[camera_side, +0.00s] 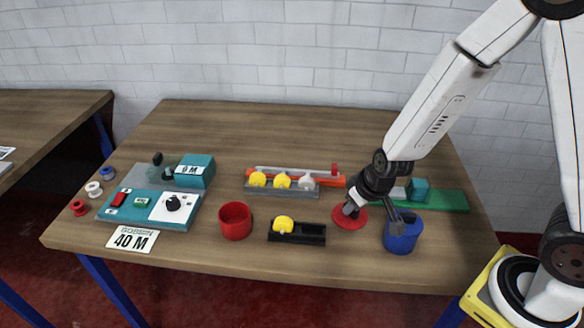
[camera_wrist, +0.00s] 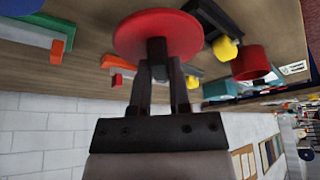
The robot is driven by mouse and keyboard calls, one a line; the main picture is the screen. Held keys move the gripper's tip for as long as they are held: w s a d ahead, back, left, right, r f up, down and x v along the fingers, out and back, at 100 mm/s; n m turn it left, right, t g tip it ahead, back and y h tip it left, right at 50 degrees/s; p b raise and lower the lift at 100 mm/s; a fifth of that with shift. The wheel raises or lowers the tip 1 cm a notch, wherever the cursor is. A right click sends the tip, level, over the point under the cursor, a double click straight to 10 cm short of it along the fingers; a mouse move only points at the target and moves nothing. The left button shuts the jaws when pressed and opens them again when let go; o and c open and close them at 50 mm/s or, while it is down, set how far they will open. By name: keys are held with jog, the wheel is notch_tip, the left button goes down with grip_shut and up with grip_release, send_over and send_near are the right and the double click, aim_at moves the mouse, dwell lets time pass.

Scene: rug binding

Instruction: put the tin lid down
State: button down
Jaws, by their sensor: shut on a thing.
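The red tin lid (camera_side: 345,219) is a flat disc in the side view, just left of the blue tin (camera_side: 401,236). My gripper (camera_side: 352,208) is over the lid, shut on its knob. In the wrist view the lid (camera_wrist: 158,30) lies across the tips of my gripper (camera_wrist: 157,62), with the dark knob between the fingers. I cannot tell whether the lid touches the table or hangs a little above it. The red tin (camera_side: 236,222) stands open at the left of the black holder; it also shows in the wrist view (camera_wrist: 250,64).
A black holder (camera_side: 297,238) with a yellow bobbin stands between the red tin and the lid. A grey rack (camera_side: 281,190) of bobbins is behind. A green tray (camera_side: 445,200) is behind the blue tin. A teal machine (camera_side: 140,208) stands left. The table's back is clear.

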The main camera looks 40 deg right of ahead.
aim_at(358, 221)
jog(key=shift+f, duration=0.15)
jog(key=shift+f, duration=2.1)
jog(key=shift+f, duration=1.75)
jog(key=shift+f, duration=0.15)
jog(key=c, duration=0.6)
grip_release()
jog(key=shift+v, duration=3.95)
